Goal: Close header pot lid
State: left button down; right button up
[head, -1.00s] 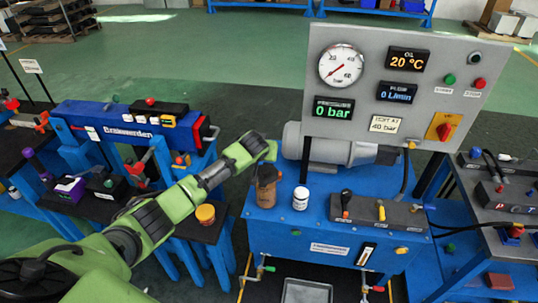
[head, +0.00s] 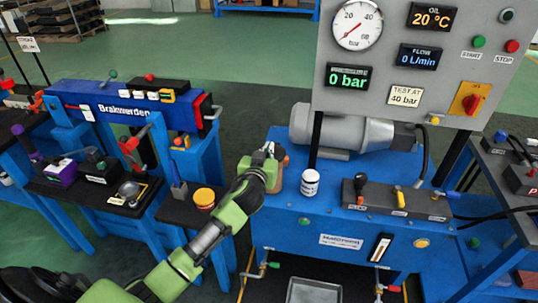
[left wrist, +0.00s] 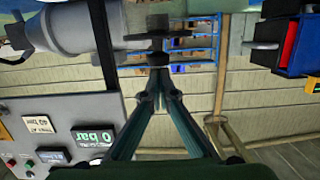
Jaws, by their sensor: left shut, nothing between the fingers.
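My left gripper (head: 268,152) is at the back left corner of the blue bench (head: 330,263), its fingers together and empty. In the left wrist view its fingers (left wrist: 158,72) also meet, with nothing between them. A brown pot (head: 281,180) stands just behind and right of the gripper, partly hidden by it. An orange knob-like part (head: 286,160) shows by its top. I take this pot for the header pot, though no label shows. I cannot tell whether its lid is open or whether the gripper touches it. My right gripper is not in view.
A yellow-orange tub (head: 204,198) sits on the dark stand left of my arm.

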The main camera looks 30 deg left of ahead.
pick_arm(q)
jog(key=shift+s+f+t+b, duration=0.2)
jog(key=shift+t+b, duration=0.1)
jog(key=shift+b, duration=0.2)
jog(key=shift+w, duration=0.1)
